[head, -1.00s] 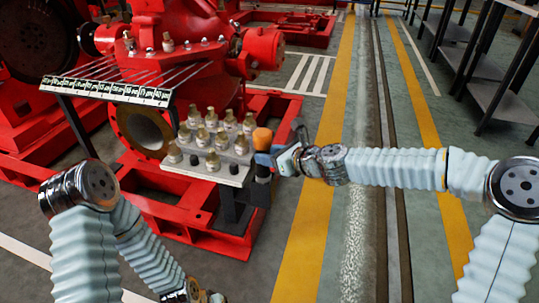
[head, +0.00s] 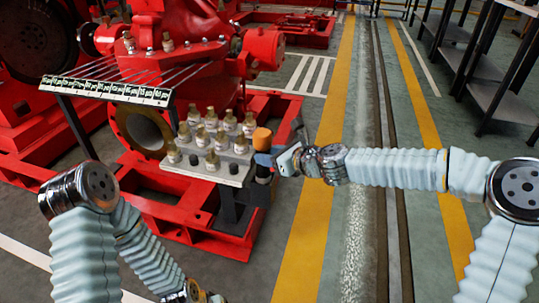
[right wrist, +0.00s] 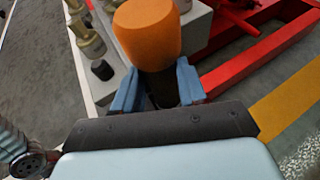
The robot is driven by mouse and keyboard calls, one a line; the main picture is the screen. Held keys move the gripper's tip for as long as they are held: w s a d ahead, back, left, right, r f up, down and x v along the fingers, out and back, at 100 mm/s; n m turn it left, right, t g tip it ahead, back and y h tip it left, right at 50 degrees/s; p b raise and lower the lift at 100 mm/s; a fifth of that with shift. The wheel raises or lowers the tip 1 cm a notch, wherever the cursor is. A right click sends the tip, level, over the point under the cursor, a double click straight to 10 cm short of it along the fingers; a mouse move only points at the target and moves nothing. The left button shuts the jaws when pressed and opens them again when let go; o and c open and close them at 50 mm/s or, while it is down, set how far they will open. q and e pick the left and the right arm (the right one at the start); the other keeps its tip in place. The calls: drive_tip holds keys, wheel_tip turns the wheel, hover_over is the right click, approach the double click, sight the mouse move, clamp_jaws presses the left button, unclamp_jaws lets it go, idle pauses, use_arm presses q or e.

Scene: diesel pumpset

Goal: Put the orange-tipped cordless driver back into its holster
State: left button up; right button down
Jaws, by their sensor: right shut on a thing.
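The cordless driver's rounded orange end (head: 262,137) stands upright at the right end of the grey stepped rack. My right gripper (head: 265,159) is shut on the driver's dark body, just below the orange end. In the right wrist view the orange end (right wrist: 147,34) rises above the two blue fingers (right wrist: 158,88), which sit on either side of the dark body. A black piece (head: 263,175) shows below the fingers; I cannot tell whether it is the holster or the driver's lower part. My left arm is at lower left; its fingers are out of view.
The grey rack (head: 205,171) holds several brass-topped fittings (head: 212,160) close left of the driver. A labelled strip (head: 105,91) with thin rods lies further left. The red pump frame (head: 190,232) is beneath. The floor right of the rack is open.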

drive_tip(key=shift+f, duration=0.1)
drive_tip(key=c, duration=0.9)
unclamp_jaws()
drive_tip(key=o, duration=0.4)
drive_tip(key=shift+c, duration=0.2)
drive_tip(key=p+v, duration=0.2)
drive_tip(key=v, duration=1.2)
drive_tip(key=shift+w+a, duration=0.1)
